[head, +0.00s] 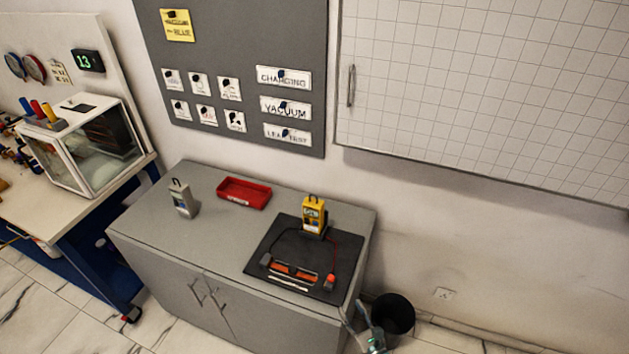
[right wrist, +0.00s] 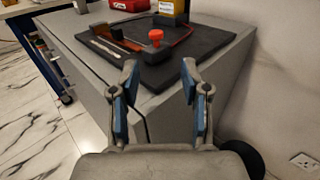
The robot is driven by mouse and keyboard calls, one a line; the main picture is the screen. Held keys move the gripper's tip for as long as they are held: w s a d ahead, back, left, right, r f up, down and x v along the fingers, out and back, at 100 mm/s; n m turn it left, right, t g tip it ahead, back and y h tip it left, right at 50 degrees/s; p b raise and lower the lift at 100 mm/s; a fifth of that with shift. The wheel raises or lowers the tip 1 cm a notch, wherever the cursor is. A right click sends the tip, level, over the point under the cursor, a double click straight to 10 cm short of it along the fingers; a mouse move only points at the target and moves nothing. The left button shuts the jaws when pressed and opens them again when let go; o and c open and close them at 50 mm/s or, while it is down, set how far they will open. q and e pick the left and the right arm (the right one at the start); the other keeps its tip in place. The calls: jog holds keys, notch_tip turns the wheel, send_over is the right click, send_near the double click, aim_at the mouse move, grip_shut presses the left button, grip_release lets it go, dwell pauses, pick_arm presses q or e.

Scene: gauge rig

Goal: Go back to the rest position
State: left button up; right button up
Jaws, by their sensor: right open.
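My right gripper (head: 361,322) is at the lower right of the head view, beside the front right corner of the grey cabinet (head: 160,235). In the right wrist view its two fingers (right wrist: 157,90) with blue pads are apart, with nothing between them. The cabinet's corner and the black mat (right wrist: 175,65) lie beyond the fingertips. My left gripper is not in view.
On the cabinet are a black mat (head: 265,248) with a yellow meter (head: 314,215), a red-tipped probe (head: 330,282), a red tray (head: 244,193) and a grey device (head: 183,199). A black bin (head: 394,315) stands on the floor near my right gripper.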

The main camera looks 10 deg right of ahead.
jog(key=s+a+f+n+g+y, duration=0.15)
jog(key=s+a+n+g, duration=0.35)
jog(key=n, duration=0.8)
jog(key=s+a+f+n+g+y, duration=0.1)
jog(key=s+a+n+g+y, duration=0.35)
jog(key=n, duration=0.85)
jog(key=s+d+f+n+g+h, duration=0.4)
jog(key=s+d+n+g+h, duration=0.1)
jog(key=s+d+n+h, duration=0.45)
notch_tip(320, 180, down, 22)
jog(key=s, duration=0.1)
jog(key=s+d+f+g, duration=0.2)
jog(key=s+f, duration=1.2)
jog(key=f, duration=0.3)
jog(key=shift+s+f+n, duration=0.15)
jog(key=shift+f+n, duration=0.2)
jog(key=shift+f, duration=0.05)
